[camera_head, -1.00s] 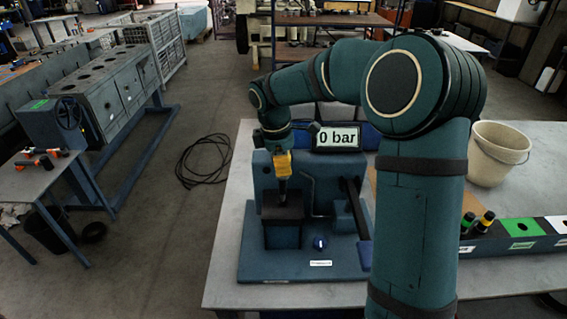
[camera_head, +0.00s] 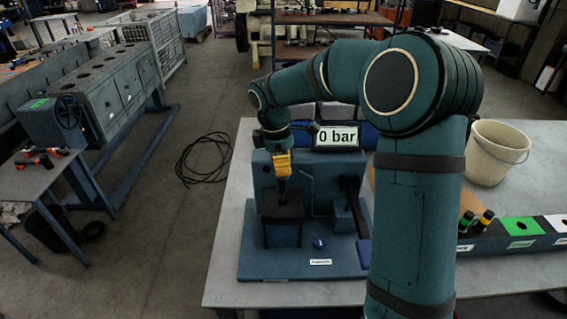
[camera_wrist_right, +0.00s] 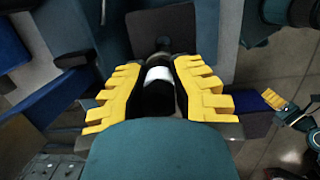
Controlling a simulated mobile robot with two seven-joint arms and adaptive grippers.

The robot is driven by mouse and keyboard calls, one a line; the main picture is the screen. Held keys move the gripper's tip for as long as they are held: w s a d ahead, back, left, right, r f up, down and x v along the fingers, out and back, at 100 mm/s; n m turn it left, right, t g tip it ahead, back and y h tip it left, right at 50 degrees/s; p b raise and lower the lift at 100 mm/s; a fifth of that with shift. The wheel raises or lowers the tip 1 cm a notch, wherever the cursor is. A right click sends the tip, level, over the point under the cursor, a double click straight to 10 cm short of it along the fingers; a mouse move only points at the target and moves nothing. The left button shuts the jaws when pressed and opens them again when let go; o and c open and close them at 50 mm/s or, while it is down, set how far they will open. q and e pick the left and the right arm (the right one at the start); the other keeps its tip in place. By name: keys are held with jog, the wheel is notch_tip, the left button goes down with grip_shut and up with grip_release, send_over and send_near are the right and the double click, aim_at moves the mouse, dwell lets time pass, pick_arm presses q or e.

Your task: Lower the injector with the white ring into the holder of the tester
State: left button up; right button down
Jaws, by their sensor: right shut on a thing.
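My right gripper (camera_head: 282,165) has yellow fingers and is shut on a dark injector (camera_head: 283,188), held about upright over the tester. In the right wrist view the injector (camera_wrist_right: 158,92) shows its white ring (camera_wrist_right: 158,74) between the yellow fingers. The tester (camera_head: 262,174) is a blue bench unit on the table. Its dark holder block (camera_head: 282,208) is right under the injector; the injector's lower end meets the block's top in the picture, and how deep it sits I cannot tell. My left gripper (camera_wrist_right: 292,103) seems to show at the right wrist view's edge, fingers apart.
The pressure display (camera_head: 338,137) reads 0 bar behind the tester. A rack (camera_head: 520,243) with coloured labels and two banded injectors (camera_head: 476,221) stands at the right, with a beige bucket (camera_head: 497,152) behind. A lever (camera_head: 362,210) stands right of the holder.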

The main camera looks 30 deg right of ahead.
aim_at(285, 198)
jog(key=shift+f+b, duration=0.75)
jog(key=shift+f, duration=0.85)
jog(key=shift+f, duration=0.1)
jog(key=shift+f+b, duration=0.7)
jog(key=shift+f, duration=0.95)
jog(key=shift+f, duration=0.1)
dwell(0.5)
jog(key=shift+f+b, duration=0.65)
jog(key=shift+f, duration=0.6)
